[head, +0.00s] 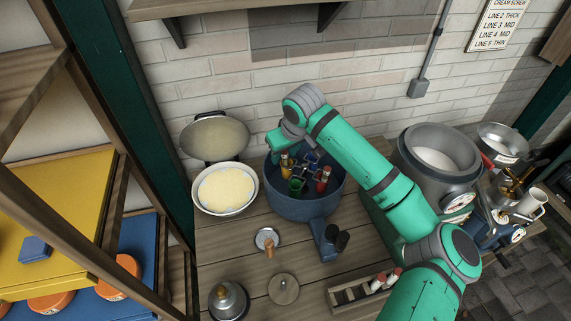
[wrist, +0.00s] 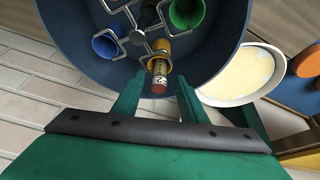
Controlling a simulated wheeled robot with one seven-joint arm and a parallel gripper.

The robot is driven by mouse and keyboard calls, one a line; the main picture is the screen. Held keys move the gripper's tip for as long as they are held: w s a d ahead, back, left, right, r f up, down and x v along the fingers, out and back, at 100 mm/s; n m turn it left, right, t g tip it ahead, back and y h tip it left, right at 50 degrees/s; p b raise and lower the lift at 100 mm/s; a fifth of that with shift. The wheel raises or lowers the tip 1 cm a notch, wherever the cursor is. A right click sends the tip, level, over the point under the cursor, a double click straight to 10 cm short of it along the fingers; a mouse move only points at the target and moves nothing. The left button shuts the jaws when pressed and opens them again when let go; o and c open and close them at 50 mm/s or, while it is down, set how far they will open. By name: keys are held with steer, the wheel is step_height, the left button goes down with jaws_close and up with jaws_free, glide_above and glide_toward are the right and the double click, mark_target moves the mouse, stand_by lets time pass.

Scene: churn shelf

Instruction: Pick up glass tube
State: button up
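A small glass tube (wrist: 160,75) with a pale, dark-marked label and a reddish end sits in a yellow holder (wrist: 161,47) inside the round blue tub (wrist: 228,30). In the head view the yellow holder (head: 284,160) is at the tub's left, close below my gripper. My gripper (wrist: 160,80) is open, its two green fingers on either side of the tube's outer end with gaps showing. The fingertips are not clear in the head view. The blue tub (head: 300,210) stands on the wooden bench against the brick wall.
Green (head: 296,186) and red (head: 323,178) holders share the tub with metal brackets. A cream-filled bowl (head: 226,190) with a raised lid stands left of it. A large metal can (head: 437,158) is at right. A wooden rack (head: 352,293) and small bench items lie in front.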

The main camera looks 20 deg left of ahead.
jaws_close()
steer(key=shift+r, duration=0.15)
step_height(320, 180, up, 10)
steer(key=shift+f, duration=0.1)
stand_by(0.3)
